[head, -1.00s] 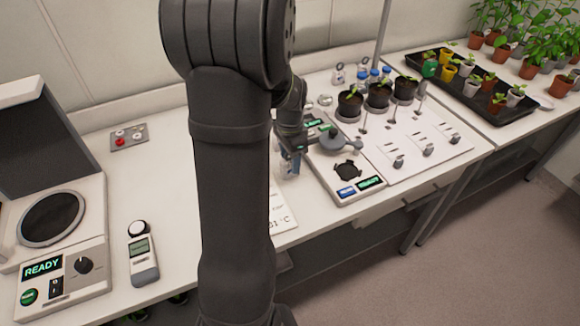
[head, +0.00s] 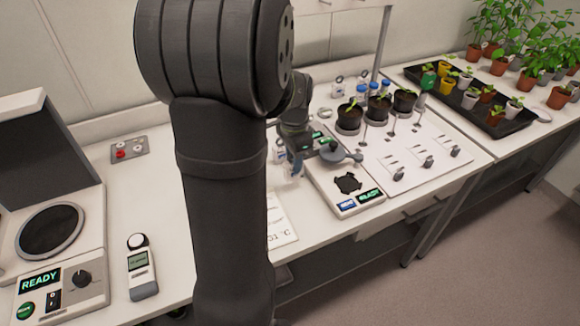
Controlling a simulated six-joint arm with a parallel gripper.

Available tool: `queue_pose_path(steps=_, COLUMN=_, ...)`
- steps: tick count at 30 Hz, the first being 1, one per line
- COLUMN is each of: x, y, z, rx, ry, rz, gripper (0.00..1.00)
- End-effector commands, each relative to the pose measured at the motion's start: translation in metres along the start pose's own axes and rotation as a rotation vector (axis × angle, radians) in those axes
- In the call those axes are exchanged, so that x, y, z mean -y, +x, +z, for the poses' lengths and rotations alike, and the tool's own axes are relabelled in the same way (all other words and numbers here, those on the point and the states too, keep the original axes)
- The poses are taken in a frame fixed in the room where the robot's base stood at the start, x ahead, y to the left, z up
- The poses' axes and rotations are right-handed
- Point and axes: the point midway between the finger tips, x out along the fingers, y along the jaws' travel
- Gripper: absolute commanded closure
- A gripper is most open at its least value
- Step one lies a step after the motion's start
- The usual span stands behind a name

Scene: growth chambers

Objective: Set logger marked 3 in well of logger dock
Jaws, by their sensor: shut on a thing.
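The logger dock (head: 358,202) is a pale slab with a dark, notched well (head: 348,183) near its front, a blue button and a lit READY display. The well looks empty. My gripper (head: 297,167) is left of the dock, above the bench, apart from the well. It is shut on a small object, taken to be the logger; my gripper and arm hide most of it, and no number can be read. A white item with a dark ring (head: 280,151) stands just behind the gripper, partly hidden.
A grey disc (head: 335,153) sits at the dock's back half. Right of it, a white panel (head: 425,150) carries small clips and probes, with black pots (head: 379,107) behind. A printed sheet (head: 281,220) lies left of the dock. A handheld meter (head: 141,265) lies farther left.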

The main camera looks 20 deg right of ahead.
Motion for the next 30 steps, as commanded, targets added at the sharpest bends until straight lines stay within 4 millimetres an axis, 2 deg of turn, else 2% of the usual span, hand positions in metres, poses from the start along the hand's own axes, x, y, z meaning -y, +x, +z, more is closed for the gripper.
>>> queue_pose_path(steps=1, x=-0.013, y=-0.007, z=-0.006, rx=-0.001, ry=0.007, rz=-0.001, gripper=0.99)
queue_pose_path(steps=9, x=-0.067, y=-0.042, z=-0.029, rx=0.000, ry=0.006, rz=0.000, gripper=0.99)
queue_pose_path(steps=14, x=-0.086, y=-0.055, z=-0.038, rx=0.001, ry=0.004, rz=0.001, gripper=0.99)
queue_pose_path(steps=17, x=-0.089, y=-0.059, z=-0.039, rx=0.000, ry=-0.007, rz=0.001, gripper=0.99)
queue_pose_path(steps=20, x=-0.080, y=-0.059, z=-0.036, rx=0.001, ry=-0.048, rz=0.001, gripper=0.99)
queue_pose_path(steps=23, x=-0.057, y=-0.056, z=-0.027, rx=0.002, ry=-0.127, rz=0.002, gripper=0.99)
queue_pose_path(steps=30, x=0.023, y=-0.042, z=0.018, rx=0.003, ry=-0.398, rz=0.003, gripper=0.99)
